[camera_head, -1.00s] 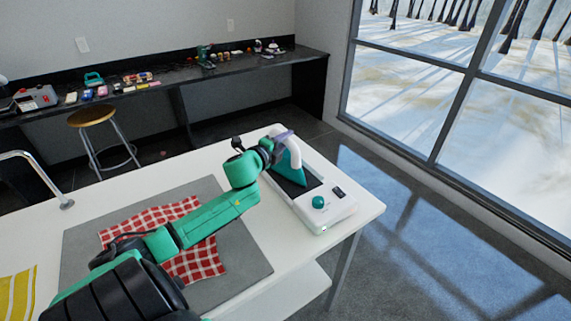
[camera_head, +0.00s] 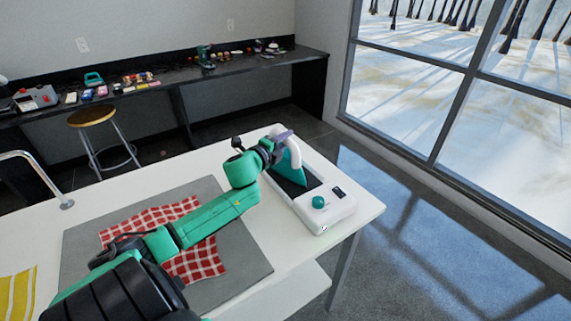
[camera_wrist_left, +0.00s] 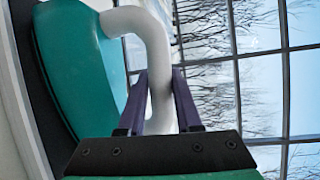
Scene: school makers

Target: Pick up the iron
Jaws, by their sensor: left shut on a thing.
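The iron (camera_head: 291,160) has a teal body and a white handle. It is at its white base station (camera_head: 324,210) on the right part of the white table. My left gripper (camera_head: 283,137) is at the iron and shut on its white handle. In the left wrist view the two purple fingers (camera_wrist_left: 162,100) close around the handle (camera_wrist_left: 150,40), with the teal body (camera_wrist_left: 80,70) to the left. I cannot tell whether the iron's underside touches the station. My right gripper is not in view.
A grey mat (camera_head: 243,262) with a red checked cloth (camera_head: 205,262) lies under my left arm. A yellow striped cloth (camera_head: 17,292) is at the left edge, near a faucet (camera_head: 40,170). A stool (camera_head: 92,118) and a cluttered black counter (camera_head: 150,90) stand behind.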

